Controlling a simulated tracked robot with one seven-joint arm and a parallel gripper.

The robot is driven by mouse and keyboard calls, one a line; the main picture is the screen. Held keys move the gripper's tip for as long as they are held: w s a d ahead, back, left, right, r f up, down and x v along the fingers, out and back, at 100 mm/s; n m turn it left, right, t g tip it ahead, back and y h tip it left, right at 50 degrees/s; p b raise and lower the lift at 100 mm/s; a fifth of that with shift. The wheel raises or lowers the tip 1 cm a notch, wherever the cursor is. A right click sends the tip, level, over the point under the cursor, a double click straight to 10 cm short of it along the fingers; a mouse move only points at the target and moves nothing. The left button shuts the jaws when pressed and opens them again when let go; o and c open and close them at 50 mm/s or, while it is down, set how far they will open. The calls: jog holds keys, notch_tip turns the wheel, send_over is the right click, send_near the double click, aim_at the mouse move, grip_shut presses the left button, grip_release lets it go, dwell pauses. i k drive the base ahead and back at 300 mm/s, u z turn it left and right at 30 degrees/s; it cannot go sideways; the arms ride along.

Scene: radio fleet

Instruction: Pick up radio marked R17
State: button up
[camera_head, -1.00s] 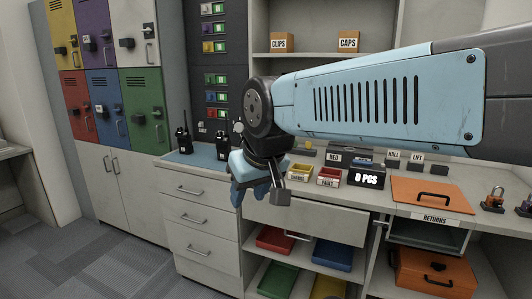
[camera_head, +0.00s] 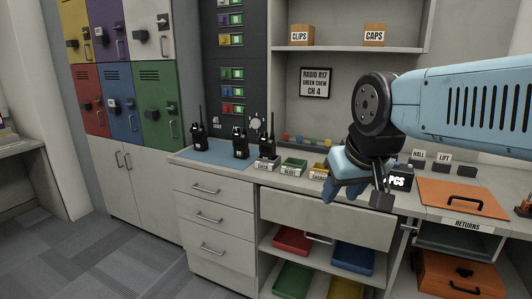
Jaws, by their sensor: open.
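Three black radios with antennas stand upright on the counter: a left radio (camera_head: 200,136), a middle radio (camera_head: 240,144) and a right radio (camera_head: 267,147). The left and middle ones are on a blue mat (camera_head: 216,155); the right one is at a small labelled tray. I cannot read R17 on any radio. A wall sign (camera_head: 316,83) reads "RADIO R17 GREEN CREW CH 4". My gripper (camera_head: 345,189) is open and empty, pointing down at the counter's front edge, right of the radios and apart from them.
A green tray (camera_head: 294,166) and a yellow tray (camera_head: 319,171) stand between the radios and my gripper. A black "PCS" display (camera_head: 398,181) is partly hidden behind my gripper. An orange lid (camera_head: 462,197) lies at the right. Coloured lockers (camera_head: 120,95) stand at the left.

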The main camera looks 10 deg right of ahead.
aim_at(267, 145)
jog(key=u, duration=0.05)
jog(key=i, duration=1)
jog(key=z, duration=0.05)
